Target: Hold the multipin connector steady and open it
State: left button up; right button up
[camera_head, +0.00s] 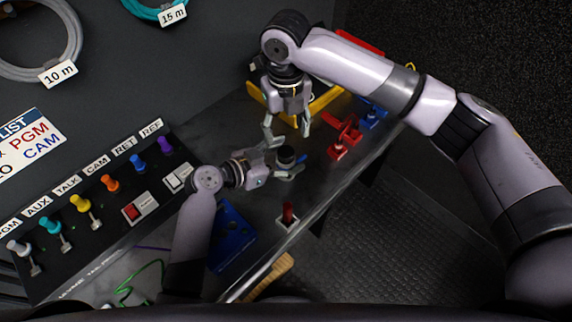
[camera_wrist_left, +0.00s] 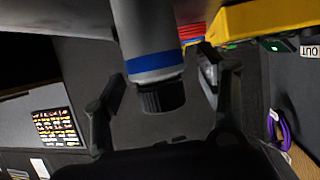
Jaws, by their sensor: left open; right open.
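The multipin connector (camera_wrist_left: 150,40) is a grey cylinder with a blue band and a black ribbed end in the left wrist view. In the head view its dark round end (camera_head: 286,155) shows above the bench. My left gripper (camera_head: 287,167) is open, with its fingers on either side of the connector. In the left wrist view a gap shows between each finger and the connector. My right gripper (camera_head: 287,136) is open and points down, just above and behind the connector in the head view. Whether it touches the connector I cannot tell.
A red clamp-like part (camera_head: 343,138) and a blue one (camera_head: 371,116) stand to the right. A yellow part (camera_head: 322,103) lies behind my right gripper. A red switch (camera_head: 288,213) sits near the bench's front edge. A panel of coloured plugs (camera_head: 80,204) is at left.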

pick_arm(q)
jog(key=shift+d, duration=0.1)
grip_shut()
dwell(0.9)
pick_arm(e)
jog(key=shift+c, duration=0.4)
